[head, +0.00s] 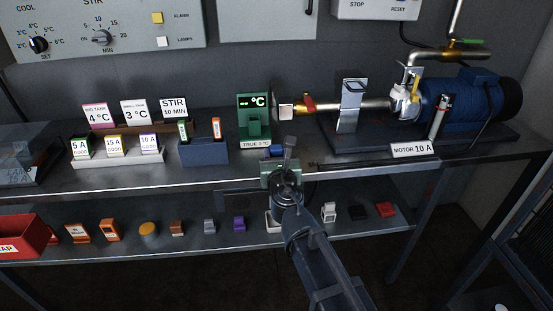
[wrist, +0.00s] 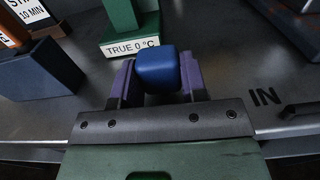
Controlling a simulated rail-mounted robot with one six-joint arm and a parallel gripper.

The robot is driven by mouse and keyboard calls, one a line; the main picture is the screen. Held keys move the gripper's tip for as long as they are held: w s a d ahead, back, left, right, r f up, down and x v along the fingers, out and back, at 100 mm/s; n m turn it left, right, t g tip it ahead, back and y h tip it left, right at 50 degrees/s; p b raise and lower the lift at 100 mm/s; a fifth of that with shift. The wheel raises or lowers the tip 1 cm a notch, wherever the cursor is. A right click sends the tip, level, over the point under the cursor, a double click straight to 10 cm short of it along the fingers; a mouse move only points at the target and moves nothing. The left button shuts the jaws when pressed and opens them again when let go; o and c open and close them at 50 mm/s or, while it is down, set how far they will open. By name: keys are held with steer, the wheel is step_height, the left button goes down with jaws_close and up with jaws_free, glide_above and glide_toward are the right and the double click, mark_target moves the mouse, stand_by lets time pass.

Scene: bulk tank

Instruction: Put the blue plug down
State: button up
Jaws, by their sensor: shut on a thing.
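The blue plug (wrist: 158,72) is a small rounded block in the wrist view, held between the two purple-grey fingers of my gripper (wrist: 157,82). My gripper is shut on it. In the head view the plug (head: 277,150) shows as a small blue patch just beyond my gripper (head: 277,156), in front of the green thermometer stand. The plug is over the front part of the metal bench top. I cannot tell whether its underside touches the bench.
The green stand (head: 254,118) with the TRUE 0 °C label is close behind the plug. A dark blue holder (head: 203,152) stands to the left. The pump and motor base (head: 340,141) is to the right. A lower shelf (head: 180,244) holds several small items.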

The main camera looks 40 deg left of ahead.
steer(key=shift+f+b, duration=0.4)
steer(key=shift+f, duration=0.05)
steer(key=shift+f, duration=0.1)
steer(key=shift+s+d, duration=0.1)
steer(key=o, duration=1.2)
